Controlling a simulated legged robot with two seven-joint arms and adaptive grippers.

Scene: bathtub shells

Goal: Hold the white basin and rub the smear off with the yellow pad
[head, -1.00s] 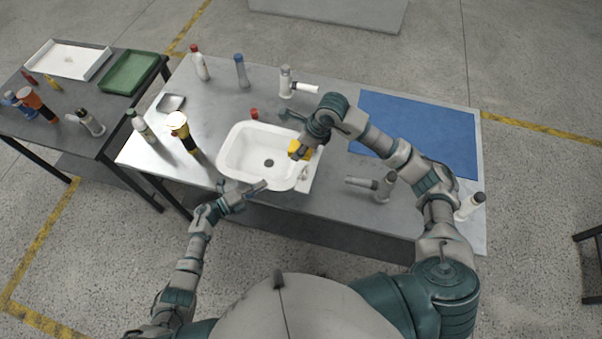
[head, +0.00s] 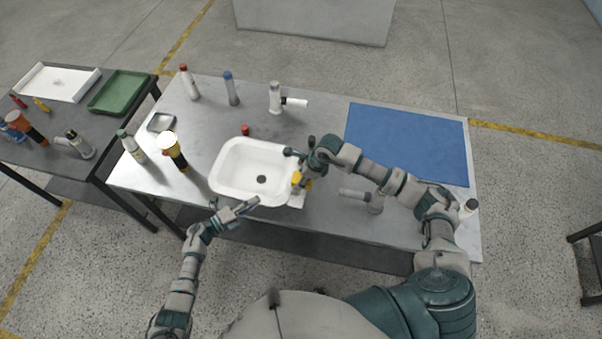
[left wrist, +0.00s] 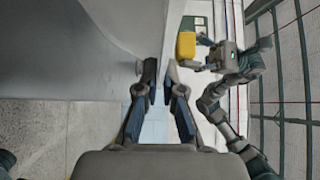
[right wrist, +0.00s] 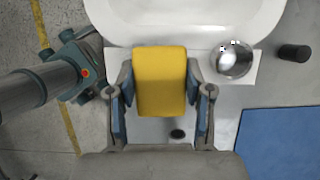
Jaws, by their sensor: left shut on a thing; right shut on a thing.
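The white basin (head: 228,186) lies on the grey table with its hollow and dark drain facing up. My left gripper (head: 252,204) is at its front rim, shut on the rim; the left wrist view shows the pale wall (left wrist: 162,50) between the fingers. My right gripper (head: 300,184) is shut on the yellow pad (right wrist: 160,82) at the basin's right side, by the ledge with a round metal fitting (right wrist: 232,62). I cannot tell whether the pad touches the basin. No smear can be made out; my right arm and pad cover part of that side.
A red cap (head: 245,130) stands behind the basin. A flashlight-like yellow and black thing (head: 173,152) and bottles stand to the left. A tap (head: 275,98) stands at the back, and another grey fitting (head: 374,200) lies right. The blue mat (head: 405,142) is clear.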

